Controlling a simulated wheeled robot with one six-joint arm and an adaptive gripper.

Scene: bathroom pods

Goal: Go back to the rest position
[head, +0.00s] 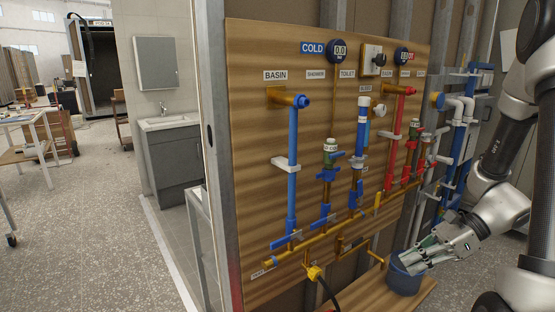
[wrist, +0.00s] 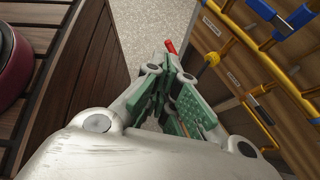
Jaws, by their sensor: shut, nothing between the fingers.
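My gripper (head: 412,264) is at the lower right of the head view, in front of the lower right part of the wooden pipe board (head: 262,130). It is shut and empty. In the head view it overlaps a blue bucket (head: 404,284) on a wooden ledge; I cannot tell whether they touch. In the wrist view the green-padded fingers of my gripper (wrist: 172,62) come together, with speckled floor beyond. A small red piece (wrist: 170,46) shows just past the fingertips; what it belongs to is unclear.
The board carries blue, red and brass pipes, with a yellow fitting (head: 314,273) and black hose low down. A dark slatted wooden surface (wrist: 88,75) lies left in the wrist view, with a dark red round object (wrist: 12,70). Open floor (head: 95,235) lies at the left.

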